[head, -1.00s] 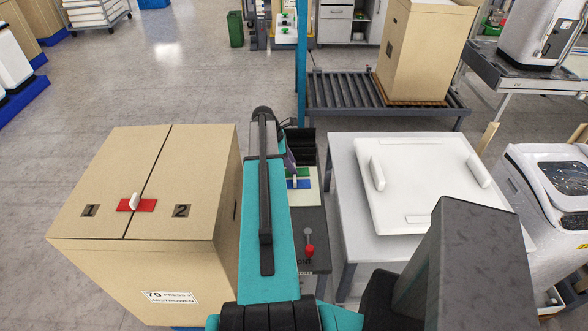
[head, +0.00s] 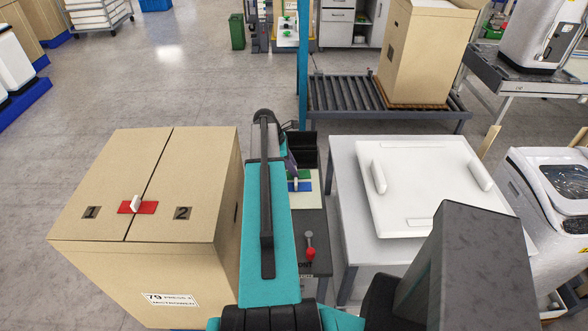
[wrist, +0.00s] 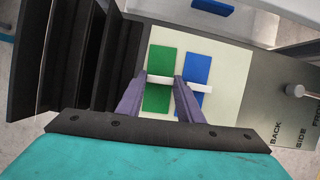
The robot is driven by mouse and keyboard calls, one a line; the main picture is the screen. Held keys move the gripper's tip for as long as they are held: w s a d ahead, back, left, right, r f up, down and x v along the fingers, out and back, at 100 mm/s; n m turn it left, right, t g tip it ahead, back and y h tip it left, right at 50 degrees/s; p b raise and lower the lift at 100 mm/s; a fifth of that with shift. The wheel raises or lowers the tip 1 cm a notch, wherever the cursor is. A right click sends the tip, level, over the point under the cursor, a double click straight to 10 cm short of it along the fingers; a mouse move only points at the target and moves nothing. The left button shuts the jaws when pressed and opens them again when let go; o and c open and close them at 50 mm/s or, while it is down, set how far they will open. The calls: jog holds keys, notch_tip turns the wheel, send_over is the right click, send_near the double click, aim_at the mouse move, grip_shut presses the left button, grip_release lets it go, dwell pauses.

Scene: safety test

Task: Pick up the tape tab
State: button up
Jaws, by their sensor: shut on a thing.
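My gripper (wrist: 163,80) has two purple fingers, seen in the wrist view shut on the white tab (wrist: 160,79) of a green tape piece (wrist: 159,98). One finger is at each end of the tab. The green piece appears to lie flat on a pale board (wrist: 224,72). A blue tape piece (wrist: 197,68) with its own white tab (wrist: 201,88) lies just right of it. In the head view my arm partly hides the gripper and the green piece. A red tape piece (head: 150,208) with a white tab (head: 136,203) lies across the seam of a cardboard box (head: 105,190).
A black slotted rack (wrist: 78,55) stands left of the board. A lever with a red knob (head: 310,254) is near the board's front. A grey table (head: 343,170) with a white panel (head: 410,165) stands to the right. A roller conveyor (head: 335,95) is behind.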

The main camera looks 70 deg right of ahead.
jog(key=shift+r, duration=0.15)
jog(key=shift+r+b, duration=1.1)
jog(key=shift+r, duration=0.4)
jog(key=s+a+b, duration=0.1)
jog(key=a, duration=0.3)
jog(key=s+a+r+b, duration=0.1)
jog(key=s+a+b, duration=0.1)
jog(key=a, duration=0.3)
jog(key=s+a+b, duration=0.1)
jog(key=s+a, duration=0.1)
jog(key=a, duration=0.2)
jog(key=shift+a+r, duration=0.15)
jog(key=shift+s+a+r+b, duration=0.15)
jog(key=shift+a+b, duration=0.1)
jog(key=shift+a, duration=0.2)
jog(key=shift+s+a+b, duration=0.1)
jog(key=shift+a+b, duration=0.1)
jog(key=shift+a, duration=0.25)
jog(key=shift+r, duration=0.1)
